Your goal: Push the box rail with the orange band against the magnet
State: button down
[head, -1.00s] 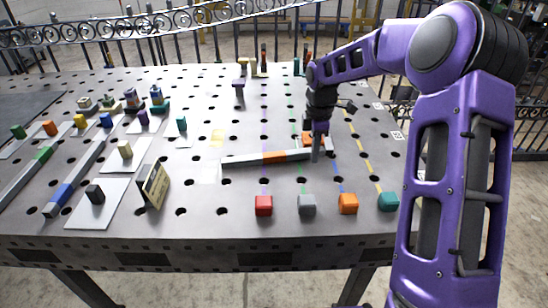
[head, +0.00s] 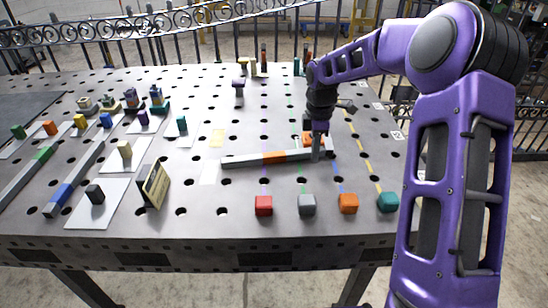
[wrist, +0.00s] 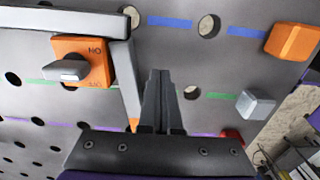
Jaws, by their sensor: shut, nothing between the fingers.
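The box rail (head: 245,160) is a long grey bar with an orange band (head: 274,158), lying crosswise on the table; in the wrist view its end part (wrist: 123,75) shows. The magnet (wrist: 82,62) is an orange block with a grey knob on top. It stands behind the right part of the rail and is partly hidden by my gripper in the head view (head: 306,139). Rail and magnet look very close; I cannot tell whether they touch. My gripper (head: 316,157) is shut and empty, upright at the rail's near side by its right end; its fingers (wrist: 158,80) stand beside the rail.
A grey bar (wrist: 60,20) runs past the magnet at the rail's right end. Red (head: 263,205), grey (head: 307,206), orange (head: 348,203) and teal (head: 388,201) blocks stand along the front edge. A small sign (head: 156,186) stands left. The table between rail and front blocks is clear.

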jog(key=shift+f+b, duration=0.45)
jog(key=shift+f, duration=0.5)
jog(key=shift+r+p, duration=0.25)
jog(key=shift+p, duration=0.25)
dwell(0.6)
jog(key=shift+w+p, duration=0.7)
jog(key=shift+w, duration=0.8)
jog(key=shift+s, duration=1.3)
jog(key=shift+r, duration=0.1)
